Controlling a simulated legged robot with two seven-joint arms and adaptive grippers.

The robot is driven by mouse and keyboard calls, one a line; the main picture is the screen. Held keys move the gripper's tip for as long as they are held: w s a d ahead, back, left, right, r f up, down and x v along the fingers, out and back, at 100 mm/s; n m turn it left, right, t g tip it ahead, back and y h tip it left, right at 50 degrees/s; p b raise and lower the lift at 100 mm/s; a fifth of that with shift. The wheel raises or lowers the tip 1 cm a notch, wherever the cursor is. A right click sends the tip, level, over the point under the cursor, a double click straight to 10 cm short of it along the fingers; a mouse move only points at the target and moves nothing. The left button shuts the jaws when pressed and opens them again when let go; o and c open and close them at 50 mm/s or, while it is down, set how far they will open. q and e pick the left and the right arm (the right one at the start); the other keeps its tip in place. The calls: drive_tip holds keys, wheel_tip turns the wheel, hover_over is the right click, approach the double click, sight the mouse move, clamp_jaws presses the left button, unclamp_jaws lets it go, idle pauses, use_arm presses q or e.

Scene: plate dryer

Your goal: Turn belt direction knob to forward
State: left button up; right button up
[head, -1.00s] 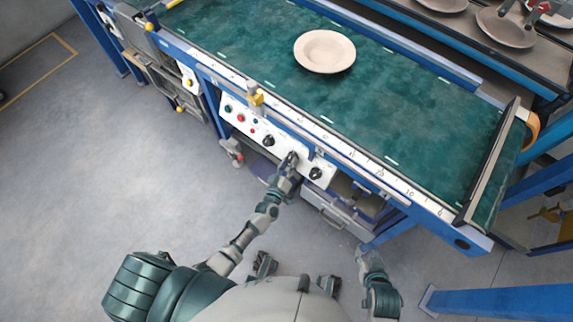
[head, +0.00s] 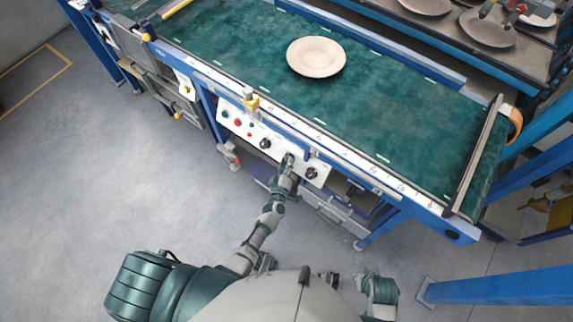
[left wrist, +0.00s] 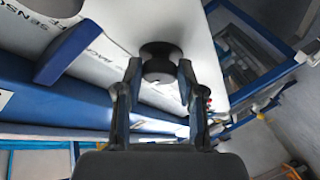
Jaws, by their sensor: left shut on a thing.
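The white control panel (head: 239,125) on the near side of the conveyor carries small coloured buttons and black knobs. My left gripper (head: 288,160) is at the panel, shut on the black knob between two others. In the left wrist view, my left gripper's fingers (left wrist: 160,80) stand on either side of the round black knob (left wrist: 160,56). The knob's pointer and its label cannot be read. One black knob (head: 265,143) is to the left, and another (head: 311,173) is to the right. My right gripper (head: 366,274) is low, away from the panel, its jaws unclear.
A pale plate (head: 316,57) lies on the green belt (head: 400,110). A yellow-topped fitting (head: 251,103) rises at the belt's near edge above the panel. More plates (head: 487,28) lie on a rack at the back right. The grey floor at left is clear.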

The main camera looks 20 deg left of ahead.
use_arm(q)
drive_tip(key=shift+a, duration=0.1)
drive_tip(key=o, duration=1.1)
drive_tip(key=shift+o, duration=0.2)
drive_tip(key=s+d+r, duration=0.1)
drive_tip(key=s+r, duration=0.1)
drive_tip(key=s, duration=0.9)
drive_tip(key=shift+s, duration=0.4)
drive_tip(key=shift+f, duration=0.1)
